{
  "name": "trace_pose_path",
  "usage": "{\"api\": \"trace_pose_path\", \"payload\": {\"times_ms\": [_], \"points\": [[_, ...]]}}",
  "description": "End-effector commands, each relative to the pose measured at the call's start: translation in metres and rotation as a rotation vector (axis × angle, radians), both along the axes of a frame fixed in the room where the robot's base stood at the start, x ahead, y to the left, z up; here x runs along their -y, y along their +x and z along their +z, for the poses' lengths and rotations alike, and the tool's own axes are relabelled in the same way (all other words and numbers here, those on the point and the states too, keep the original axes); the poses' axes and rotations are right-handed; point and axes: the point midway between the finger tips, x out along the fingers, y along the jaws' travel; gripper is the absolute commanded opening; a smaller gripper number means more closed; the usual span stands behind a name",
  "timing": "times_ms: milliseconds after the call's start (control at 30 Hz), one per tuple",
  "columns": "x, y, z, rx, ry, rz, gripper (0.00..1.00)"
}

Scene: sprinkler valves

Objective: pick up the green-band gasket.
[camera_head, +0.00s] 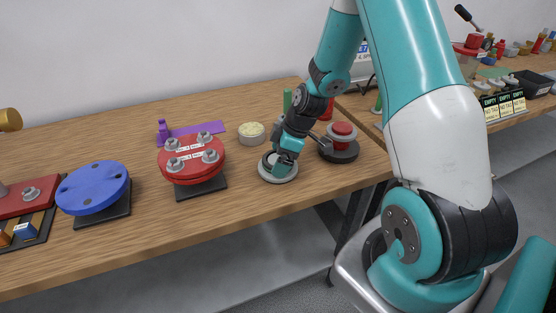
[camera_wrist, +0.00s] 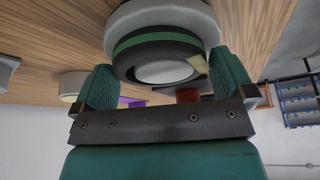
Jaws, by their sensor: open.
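The green-band gasket (camera_wrist: 158,46) is a dark ring with a green stripe around its side, seen close in the wrist view. It sits on a pale round base (camera_head: 278,177) on the wooden table, where my arm partly hides it in the head view. My gripper (camera_wrist: 160,88) is open, with one teal finger on each side of the gasket in the wrist view. The fingers look apart from the ring; I cannot tell whether either one touches it. A small pale tag shows on the gasket's right side.
A red knob on a dark round base (camera_head: 340,150) stands close on the right. A round cream-topped container (camera_head: 251,133) is to the left, beyond it a red bolted flange (camera_head: 191,160) and a blue disc (camera_head: 92,188). The table's front edge (camera_head: 310,196) is near.

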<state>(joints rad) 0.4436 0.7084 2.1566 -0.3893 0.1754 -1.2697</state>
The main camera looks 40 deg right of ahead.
Motion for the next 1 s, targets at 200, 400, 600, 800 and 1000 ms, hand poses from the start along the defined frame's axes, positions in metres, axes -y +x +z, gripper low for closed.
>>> {"api": "trace_pose_path", "payload": {"times_ms": [200,400,600,800,1000], "points": [[0.000,0.000,0.000,0.000,0.000,0.000,0.77],[0.000,0.000,0.000,0.000,0.000,0.000,0.61],[0.000,0.000,0.002,0.001,0.000,0.000,0.60],[0.001,0.001,0.020,0.004,-0.001,-0.001,0.60],[0.001,0.001,0.063,0.009,-0.003,0.001,0.60]]}}
